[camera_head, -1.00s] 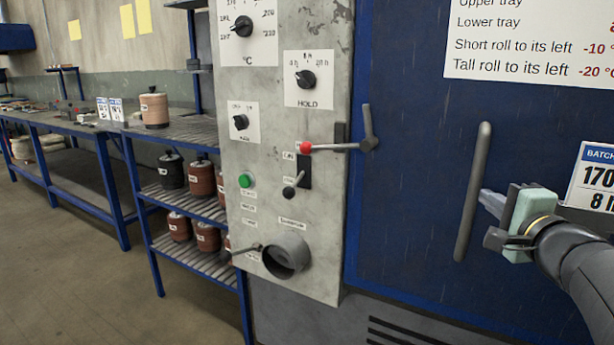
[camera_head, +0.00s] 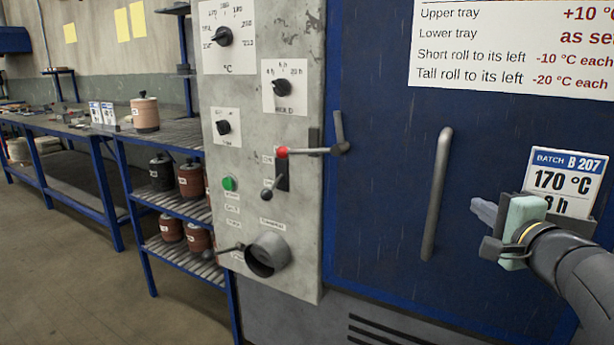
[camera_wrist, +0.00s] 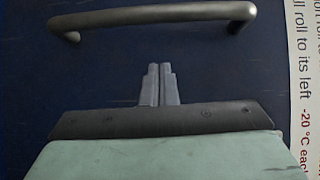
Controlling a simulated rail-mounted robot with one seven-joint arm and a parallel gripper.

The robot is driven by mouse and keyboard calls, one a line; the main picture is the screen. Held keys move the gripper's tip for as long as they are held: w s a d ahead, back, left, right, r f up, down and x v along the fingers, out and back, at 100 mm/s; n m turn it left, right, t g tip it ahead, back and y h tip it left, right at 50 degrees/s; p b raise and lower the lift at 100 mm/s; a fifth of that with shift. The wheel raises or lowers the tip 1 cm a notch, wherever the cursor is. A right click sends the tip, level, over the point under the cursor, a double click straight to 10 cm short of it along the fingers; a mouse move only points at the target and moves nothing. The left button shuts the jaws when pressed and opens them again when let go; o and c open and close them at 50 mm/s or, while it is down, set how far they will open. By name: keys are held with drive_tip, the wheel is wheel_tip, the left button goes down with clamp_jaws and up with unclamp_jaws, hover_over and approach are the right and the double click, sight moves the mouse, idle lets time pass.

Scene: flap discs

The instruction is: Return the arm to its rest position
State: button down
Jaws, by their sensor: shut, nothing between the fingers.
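My gripper (camera_head: 484,212) is in front of the dark blue oven door (camera_head: 385,200), to the right of the grey door handle (camera_head: 437,193). In the wrist view its two fingers (camera_wrist: 159,85) are together with nothing between them. The handle (camera_wrist: 155,15) lies beyond the fingertips there, apart from them. My arm reaches in from the right edge of the head view and partly covers the batch card (camera_head: 567,180), which reads B 207 and 170 °C.
A grey control panel (camera_head: 255,120) with knobs, a green button (camera_head: 229,184) and a red-tipped lever (camera_head: 282,152) stands left of the door. A blue-framed rack (camera_head: 140,195) holds several rolls. A temperature notice (camera_head: 510,45) is on the door. Open floor lies at the lower left.

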drive_tip(key=s+a+f+n+g+y+p, duration=0.2)
drive_tip(key=s+a+n+g+p, duration=0.25)
drive_tip(key=a, duration=0.45)
drive_tip(key=s+a+f+n+g+y+p, duration=0.1)
drive_tip(key=s+a+n+g+y+p, duration=0.1)
drive_tip(key=a+n+g+p, duration=0.4)
drive_tip(key=s+a+f+n+g+h+p, duration=0.1)
drive_tip(key=s+n+g+h+p, duration=0.5)
drive_tip(key=s+p, duration=0.6)
drive_tip(key=s+a, duration=0.1)
drive_tip(key=s, duration=0.2)
drive_tip(key=shift+a+f+p, duration=0.15)
drive_tip(key=shift+p, duration=0.2)
